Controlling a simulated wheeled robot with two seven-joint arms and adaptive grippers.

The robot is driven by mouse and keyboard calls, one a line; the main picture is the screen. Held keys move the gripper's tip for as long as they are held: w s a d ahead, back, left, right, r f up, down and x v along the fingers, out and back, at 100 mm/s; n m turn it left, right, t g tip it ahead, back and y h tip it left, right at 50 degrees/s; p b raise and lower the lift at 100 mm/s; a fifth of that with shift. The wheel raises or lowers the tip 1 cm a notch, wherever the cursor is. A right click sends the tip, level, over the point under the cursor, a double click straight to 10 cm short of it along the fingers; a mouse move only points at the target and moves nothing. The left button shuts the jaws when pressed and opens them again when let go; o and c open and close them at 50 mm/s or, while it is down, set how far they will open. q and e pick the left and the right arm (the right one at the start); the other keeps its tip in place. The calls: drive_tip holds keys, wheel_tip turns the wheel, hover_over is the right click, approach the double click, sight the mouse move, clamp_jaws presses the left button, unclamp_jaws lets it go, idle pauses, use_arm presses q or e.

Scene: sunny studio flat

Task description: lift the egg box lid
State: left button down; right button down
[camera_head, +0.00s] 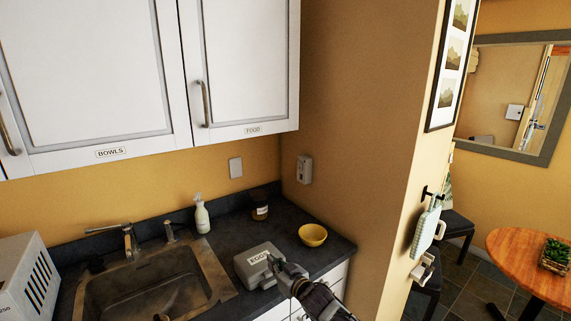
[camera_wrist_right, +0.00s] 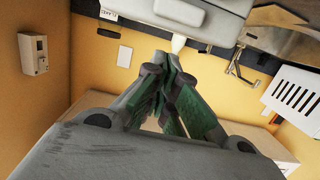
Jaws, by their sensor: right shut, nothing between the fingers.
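The grey egg box (camera_head: 246,274) with an "EGGS" label sits on the dark counter between the sink and the yellow bowl. Its lid (camera_head: 258,253) looks down on the box. My right gripper (camera_head: 274,264) is shut and empty at the box's right side; I cannot tell whether it touches. In the right wrist view, which is upside down, the egg box (camera_wrist_right: 185,14) shows at the top edge, beyond the fingertips of my right gripper (camera_wrist_right: 166,64). My left gripper is not in view.
A yellow bowl (camera_head: 313,235) stands right of the box. A sink (camera_head: 150,287) with a tap (camera_head: 128,240) is at left. A white bottle (camera_head: 202,217) and a dark jar (camera_head: 260,209) stand behind. White cupboards (camera_head: 245,65) hang above. A wall (camera_head: 365,130) bounds the counter at right.

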drive_tip(key=shift+w+a+r+p, duration=0.15)
drive_tip(key=shift+r+p, duration=0.15)
drive_tip(key=shift+r, duration=0.25)
drive_tip(key=shift+w+r, duration=0.1)
drive_tip(key=shift+r, duration=0.1)
drive_tip(key=r, duration=0.1)
drive_tip(key=w+a+r+p, duration=0.1)
drive_tip(key=w+a+r, duration=0.1)
drive_tip(key=shift+w+r, duration=0.2)
drive_tip(key=shift+r, duration=0.1)
idle(1.0)
drive_tip(key=shift+w+r, duration=0.1)
drive_tip(key=shift+w, duration=0.05)
idle(0.3)
drive_tip(key=shift+w+a+r+b, duration=0.15)
drive_tip(key=shift+w+a+r, duration=0.45)
drive_tip(key=shift+w, duration=0.25)
drive_tip(key=shift+w+a+r+b, duration=0.15)
drive_tip(key=shift+w+a+r, duration=0.45)
drive_tip(key=shift+w, duration=0.2)
